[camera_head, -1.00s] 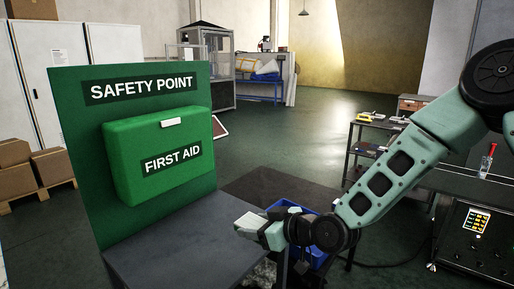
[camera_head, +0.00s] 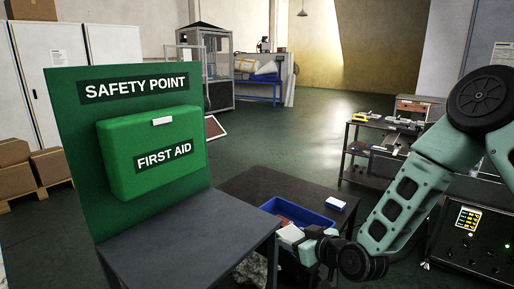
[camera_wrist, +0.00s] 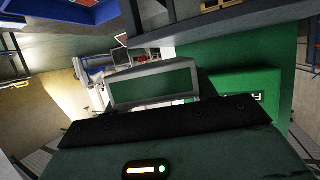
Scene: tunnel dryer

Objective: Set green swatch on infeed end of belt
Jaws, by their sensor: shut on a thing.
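My gripper (camera_head: 286,237) is low at the right of centre in the head view, beside the front edge of the blue bin and right of the grey stand. Its pale fingers look closed, and what they hold is too small to make out there. In the wrist view a dark green flat panel (camera_wrist: 152,87), seemingly the green swatch, shows within the pale grey outline of my gripper and looks held by it. I cannot pick out the belt or its infeed end in either view.
A grey stand (camera_head: 190,240) with a green first aid case (camera_head: 150,152) stands at left. The blue bin (camera_head: 330,218) and a small white-and-blue box (camera_head: 336,203) are on a dark table (camera_head: 250,182). A shelf cart (camera_head: 355,146) stands behind. Open floor lies beyond.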

